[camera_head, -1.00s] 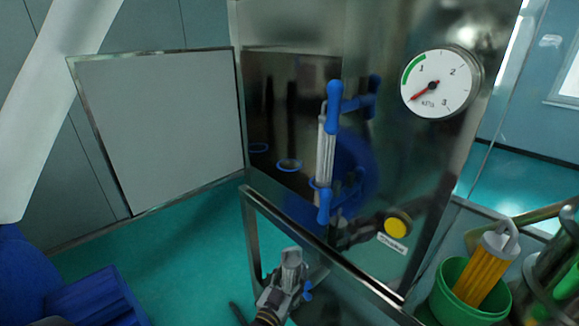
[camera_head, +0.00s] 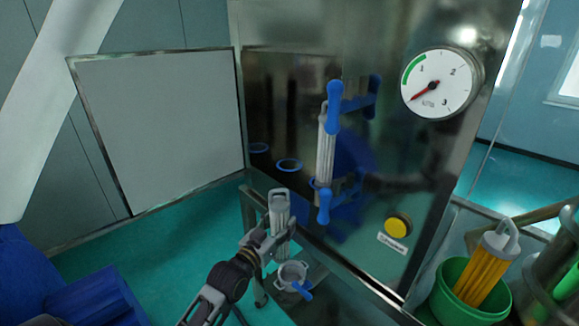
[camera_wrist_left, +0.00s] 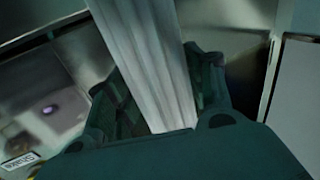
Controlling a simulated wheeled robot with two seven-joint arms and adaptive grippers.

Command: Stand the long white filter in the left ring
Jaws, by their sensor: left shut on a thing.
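The long white filter (camera_head: 279,206) is a pale ribbed cylinder with a loop at its top. My left gripper (camera_head: 268,240) is shut around its lower part and holds it roughly upright, in front of the steel cabinet. My right gripper is not in view.
A pale pot (camera_head: 292,274) with a blue handle sits below the gripper. A steel frame bar (camera_head: 350,262) crosses the front. A green bucket (camera_head: 452,300) holds a yellow filter (camera_head: 480,275).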

